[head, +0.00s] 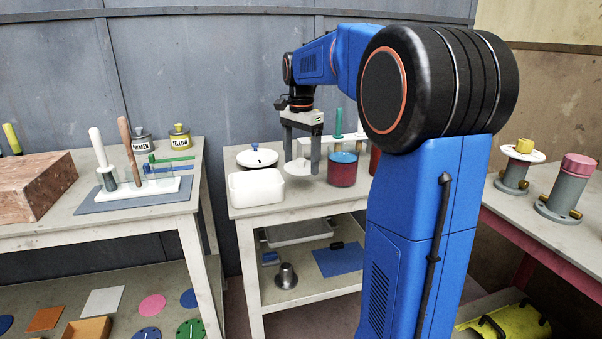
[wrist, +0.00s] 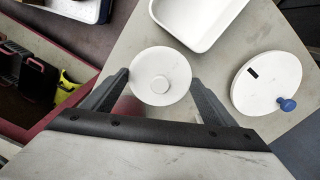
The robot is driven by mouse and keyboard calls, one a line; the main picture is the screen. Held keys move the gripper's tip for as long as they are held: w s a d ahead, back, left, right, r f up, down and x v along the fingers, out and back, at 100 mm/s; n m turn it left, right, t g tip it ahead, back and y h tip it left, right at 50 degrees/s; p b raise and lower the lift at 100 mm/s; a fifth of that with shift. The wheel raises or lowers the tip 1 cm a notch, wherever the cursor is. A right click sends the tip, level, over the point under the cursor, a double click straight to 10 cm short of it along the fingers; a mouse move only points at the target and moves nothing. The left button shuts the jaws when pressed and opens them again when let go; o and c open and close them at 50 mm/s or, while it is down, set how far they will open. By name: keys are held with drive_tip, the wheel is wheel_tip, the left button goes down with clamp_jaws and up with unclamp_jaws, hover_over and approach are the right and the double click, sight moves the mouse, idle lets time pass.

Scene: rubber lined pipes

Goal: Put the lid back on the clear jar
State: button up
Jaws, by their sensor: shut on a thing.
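My gripper (head: 302,168) points straight down over the middle table. Its fingers are closed on a small white round lid (head: 298,168) with a raised round centre. In the wrist view the lid (wrist: 160,77) shows face-on between the two fingertips (wrist: 160,80). I cannot tell whether the lid touches anything below it. I cannot make out the clear jar in either view; anything under the lid is hidden.
A white open bin (head: 256,187) stands left of my gripper, and a white disc with a blue knob (head: 257,158) lies behind it. A blue and red container (head: 342,172) stands close on the right. A white rack (head: 330,142) is behind.

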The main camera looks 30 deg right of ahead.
drive_tip(key=r, duration=0.2)
drive_tip(key=d+r, duration=0.1)
drive_tip(key=r, duration=0.1)
drive_tip(key=shift+r, duration=0.15)
drive_tip(key=s+d+r, duration=0.4)
drive_tip(key=d+r, duration=0.4)
drive_tip(key=d, duration=0.4)
wheel_tip(320, 180, down, 6)
drive_tip(key=shift+f, duration=0.2)
drive_tip(key=shift+w+f, duration=0.1)
drive_tip(key=shift+f, duration=0.05)
idle(1.9)
drive_tip(key=o, duration=1.1)
drive_tip(key=shift+r, duration=3.5)
